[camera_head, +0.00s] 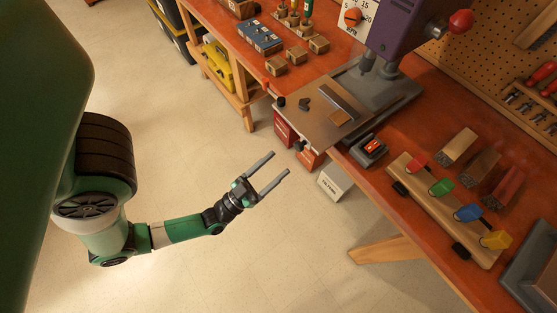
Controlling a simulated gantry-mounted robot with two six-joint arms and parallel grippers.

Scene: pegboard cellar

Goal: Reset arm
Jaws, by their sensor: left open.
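My left gripper (274,174) shows in the head view at the end of my green and black left arm. Its two grey fingers are spread apart with nothing between them. It hangs over the pale tiled floor, in front of the workbench and apart from it, with the fingers pointing up and to the right. My right gripper does not show.
The orange workbench (408,223) runs down the right, with a purple drill press (397,28), a wooden rack (418,186) with coloured pieces, and a black-and-red device (370,148). A white box (335,182) stands beneath. The floor (270,255) left of it is clear.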

